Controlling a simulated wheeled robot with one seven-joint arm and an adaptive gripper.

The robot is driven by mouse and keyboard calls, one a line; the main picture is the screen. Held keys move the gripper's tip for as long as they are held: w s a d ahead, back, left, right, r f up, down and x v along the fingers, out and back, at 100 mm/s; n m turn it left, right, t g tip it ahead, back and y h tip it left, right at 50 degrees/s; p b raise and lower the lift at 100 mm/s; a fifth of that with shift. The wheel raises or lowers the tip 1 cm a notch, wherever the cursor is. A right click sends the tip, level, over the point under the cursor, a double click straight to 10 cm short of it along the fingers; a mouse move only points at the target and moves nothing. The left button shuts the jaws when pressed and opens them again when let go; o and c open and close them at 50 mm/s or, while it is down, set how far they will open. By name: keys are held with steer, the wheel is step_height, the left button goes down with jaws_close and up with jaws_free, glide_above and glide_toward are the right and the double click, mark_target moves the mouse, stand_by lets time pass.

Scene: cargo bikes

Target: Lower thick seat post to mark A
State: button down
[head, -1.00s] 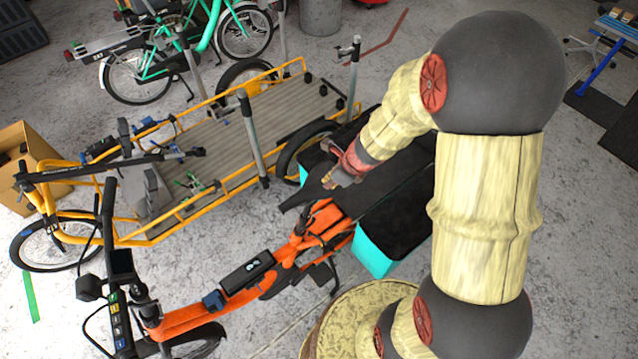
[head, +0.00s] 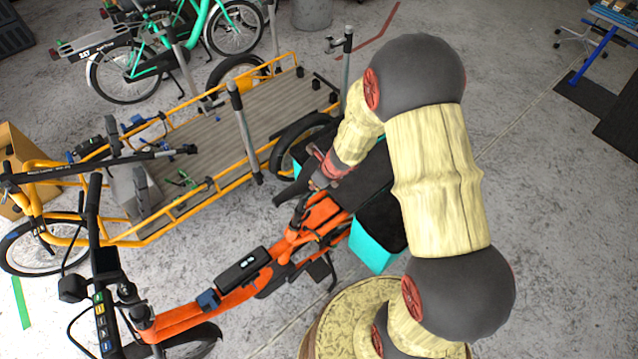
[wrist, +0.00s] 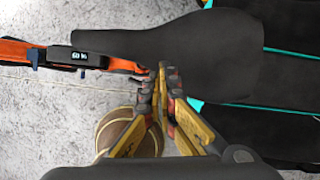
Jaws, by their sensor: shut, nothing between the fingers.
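The orange bike (head: 200,315) stands in front of my arm, with its black saddle (head: 289,193) below and beside my gripper (head: 318,181). In the wrist view the saddle (wrist: 210,45) fills the upper middle. My gripper (wrist: 164,72) is shut and empty, its fingertips at the saddle's lower edge in that view. I cannot tell whether they touch it.
Black bags with turquoise sides (head: 372,248) sit behind the saddle. A yellow cargo bike (head: 95,240) with a flat wooden bed (head: 210,135) and upright grey posts (head: 243,130) stands close on the left. Grey floor is open at right.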

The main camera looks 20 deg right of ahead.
steer(key=shift+w+a+f, duration=0.1)
steer(key=shift+w+f, duration=0.1)
steer(key=shift+f, duration=0.35)
steer(key=f+b, duration=0.2)
steer(key=a+f+b, duration=0.1)
steer(key=b, duration=0.1)
steer(key=shift+s+a+f, duration=0.1)
steer(key=shift+s+f, duration=0.15)
steer(key=shift+f, duration=0.1)
steer(key=shift+s, duration=0.1)
steer(key=shift+r+p, duration=0.5)
steer(key=shift+p, duration=0.1)
step_height(320, 180, up, 12)
steer(key=p, duration=0.6)
glide_above(311, 195)
steer(key=s+d, duration=0.3)
steer(key=s, duration=0.2)
steer(key=shift+a+r, duration=0.1)
steer(key=shift+a, duration=0.1)
